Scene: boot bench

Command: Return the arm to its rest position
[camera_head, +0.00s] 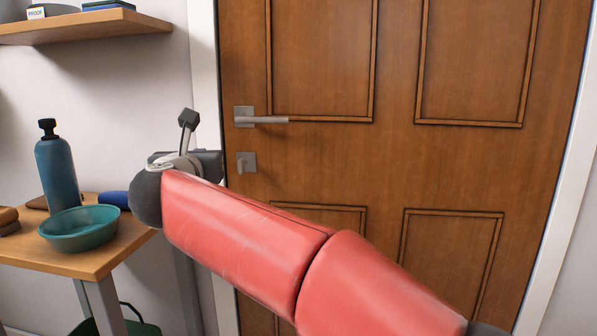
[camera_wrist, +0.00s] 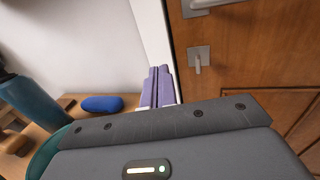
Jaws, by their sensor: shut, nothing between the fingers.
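My red arm reaches from the lower right toward the upper left in the head view, in front of the brown door (camera_head: 320,160). In the wrist view my gripper (camera_wrist: 158,70) has its two purple fingers together, with nothing between them. The fingers point toward the wall and the door frame, left of the door. In the head view the wrist sits left of the door's edge, near the bench, and the fingers are hidden.
A wooden bench (camera_head: 95,262) at left holds a blue bottle (camera_head: 57,165), a teal bowl (camera_head: 78,229) and a blue case (camera_head: 114,199). A shelf (camera_head: 85,26) hangs above. The door has a lever handle (camera_head: 262,119) and a thumb-turn (camera_head: 246,162), near my wrist.

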